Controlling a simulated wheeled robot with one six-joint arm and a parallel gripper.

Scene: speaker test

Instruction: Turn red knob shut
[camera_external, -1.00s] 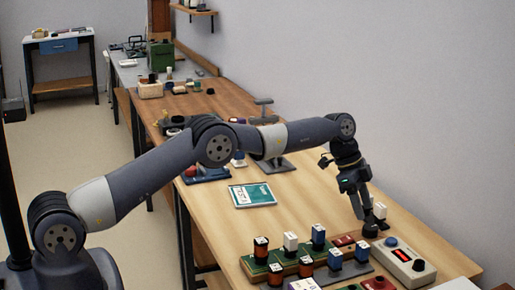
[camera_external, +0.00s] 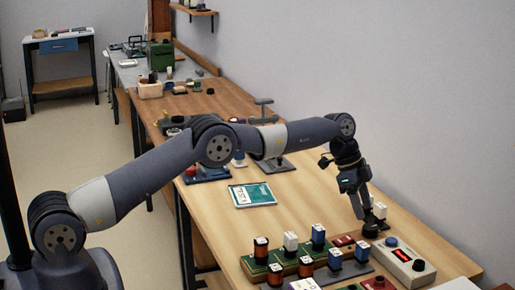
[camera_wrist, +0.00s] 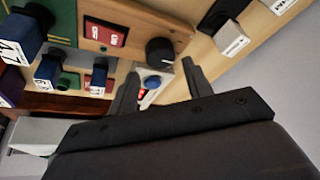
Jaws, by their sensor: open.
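A dark red knob (camera_external: 418,265) stands on the near end of a pale box (camera_external: 403,268) at the lower right. The box also bears a red-lit display (camera_external: 403,254) and a blue knob (camera_external: 391,242). My gripper (camera_external: 364,215) points down just left of and behind this box, close to a black knob (camera_external: 370,230). In the wrist view my gripper (camera_wrist: 163,80) is open and empty. The blue knob (camera_wrist: 152,82) and part of the red display (camera_wrist: 142,95) show between its fingers. The red knob is not visible there, probably hidden by the gripper.
Several coils and blocks with white labels, such as a blue one (camera_external: 335,258), stand left of the box. Another red part (camera_external: 379,282) lies at the front edge. A green booklet (camera_external: 252,195) lies on the bare table middle. A wall rises at right.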

